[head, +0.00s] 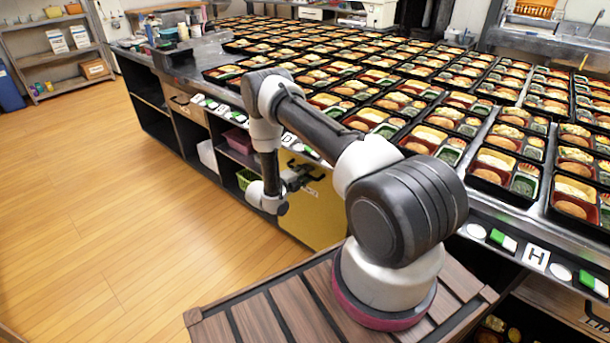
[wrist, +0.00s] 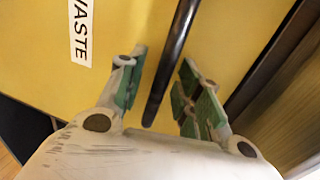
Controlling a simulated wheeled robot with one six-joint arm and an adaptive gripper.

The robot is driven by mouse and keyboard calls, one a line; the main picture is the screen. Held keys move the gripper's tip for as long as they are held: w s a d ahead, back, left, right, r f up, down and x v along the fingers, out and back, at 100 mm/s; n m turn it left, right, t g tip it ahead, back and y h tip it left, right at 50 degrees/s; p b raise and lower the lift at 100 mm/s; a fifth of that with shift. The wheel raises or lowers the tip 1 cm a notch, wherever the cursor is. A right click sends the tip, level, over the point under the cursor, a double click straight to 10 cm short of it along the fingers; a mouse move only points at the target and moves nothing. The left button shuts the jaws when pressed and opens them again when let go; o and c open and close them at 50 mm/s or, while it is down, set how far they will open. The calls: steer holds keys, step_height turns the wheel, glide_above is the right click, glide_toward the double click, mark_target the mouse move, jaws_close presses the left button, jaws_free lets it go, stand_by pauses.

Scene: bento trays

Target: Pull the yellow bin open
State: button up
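The yellow bin (head: 315,218) is set in the counter front behind my arm in the head view. Its yellow face (wrist: 235,40) fills much of the wrist view, with a white label (wrist: 81,32) reading WASTE. A black bar handle (wrist: 174,45) crosses that face. My gripper (wrist: 162,72) is open, with one green-padded finger on each side of the handle and gaps visible between pads and bar. My gripper also shows in the head view (head: 303,178), at the bin's upper front. The bin looks shut, flush with the counter.
The counter (head: 190,70) holds many bento trays (head: 340,75). Left of the bin are open shelves with a pink basket (head: 239,140) and a green basket (head: 247,178). The wooden floor (head: 110,200) at the left is clear. A shelf unit (head: 60,55) stands far left.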

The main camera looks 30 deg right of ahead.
jaws_close()
steer(key=f+v, duration=0.3)
steer(key=v, duration=1)
steer(key=a+f+v, duration=0.1)
steer(key=f+v, duration=0.1)
steer(key=v, duration=1.2)
steer(key=f+v, duration=0.3)
steer(key=v, duration=1.1)
steer(key=shift+s+a+f, duration=0.3)
steer(key=shift+a+f, duration=0.05)
steer(key=shift+a, duration=0.05)
jaws_free()
